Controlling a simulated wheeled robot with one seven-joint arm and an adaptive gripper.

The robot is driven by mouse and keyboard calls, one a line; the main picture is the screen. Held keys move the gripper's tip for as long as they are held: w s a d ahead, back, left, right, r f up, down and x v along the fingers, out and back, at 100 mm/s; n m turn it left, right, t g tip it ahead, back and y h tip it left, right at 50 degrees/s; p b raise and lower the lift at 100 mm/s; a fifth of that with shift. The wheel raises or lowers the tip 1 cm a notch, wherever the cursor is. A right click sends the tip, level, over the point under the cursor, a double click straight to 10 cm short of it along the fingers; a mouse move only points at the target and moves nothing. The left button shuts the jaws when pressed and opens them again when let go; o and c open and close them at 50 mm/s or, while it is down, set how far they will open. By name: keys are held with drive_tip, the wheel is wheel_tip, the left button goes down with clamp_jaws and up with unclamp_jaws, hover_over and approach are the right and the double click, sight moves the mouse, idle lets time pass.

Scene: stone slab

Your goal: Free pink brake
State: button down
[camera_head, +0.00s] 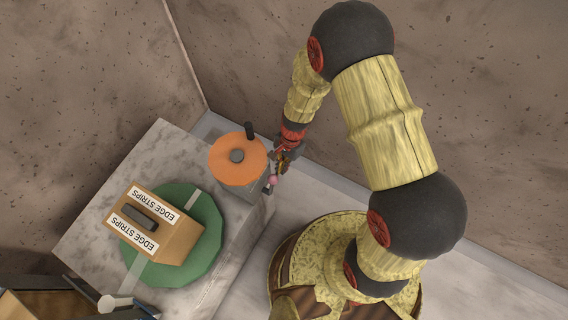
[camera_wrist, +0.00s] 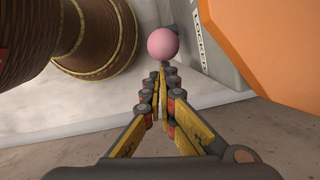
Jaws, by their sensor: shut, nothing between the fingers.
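The pink brake shows as a round pink ball knob (camera_wrist: 163,44) in the wrist view, just beyond my fingertips. In the head view the pink knob (camera_head: 272,180) is small, at the right side of the grey housing under an orange disc. My gripper (camera_wrist: 162,74) is shut and empty, its fingertips close together just below the knob in the picture. I cannot tell whether they touch it. In the head view my gripper (camera_head: 281,166) is beside the housing, close to the knob. The brake's stem is mostly hidden.
The orange disc (camera_head: 229,174) with a black handle (camera_head: 250,130) is close to my gripper. A green turntable (camera_head: 208,211) bears a cardboard box (camera_head: 178,240) labelled "EDGE STRIPS". Both stand on the stone slab (camera_head: 85,223). A wall (camera_head: 262,50) rises behind. A wooden-looking container (camera_head: 35,304) is at lower left.

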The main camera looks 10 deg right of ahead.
sight(275, 182)
drive_tip(key=s+a+t+h+p, duration=0.1)
drive_tip(key=p, duration=0.3)
drive_tip(key=s+a+r+t+p, duration=0.1)
drive_tip(key=s+p, duration=0.1)
drive_tip(key=p, duration=0.2)
drive_tip(key=s+a+r+t+h+p, duration=0.1)
drive_tip(key=p, duration=0.3)
drive_tip(key=shift+s+r+h, duration=0.15)
drive_tip(key=shift+h, duration=0.15)
drive_tip(key=shift+s+a+t+p, duration=0.3)
drive_tip(key=shift+a+t+p, duration=0.1)
drive_tip(key=shift+p, duration=0.45)
drive_tip(key=shift+s+a+f, duration=0.15)
drive_tip(key=shift+s+a, duration=0.3)
drive_tip(key=shift+s, duration=0.15)
drive_tip(key=shift+s+a+f, duration=0.15)
drive_tip(key=shift+s+a, duration=0.3)
drive_tip(key=shift+s, duration=0.15)
drive_tip(key=w+d+r+p, duration=0.2)
drive_tip(key=shift+d+r, duration=0.2)
drive_tip(key=shift+r, duration=0.15)
drive_tip(key=s+a+r+p, duration=0.2)
drive_tip(key=s+r, duration=0.1)
drive_tip(key=r, duration=0.6)
drive_tip(key=shift+s, duration=0.2)
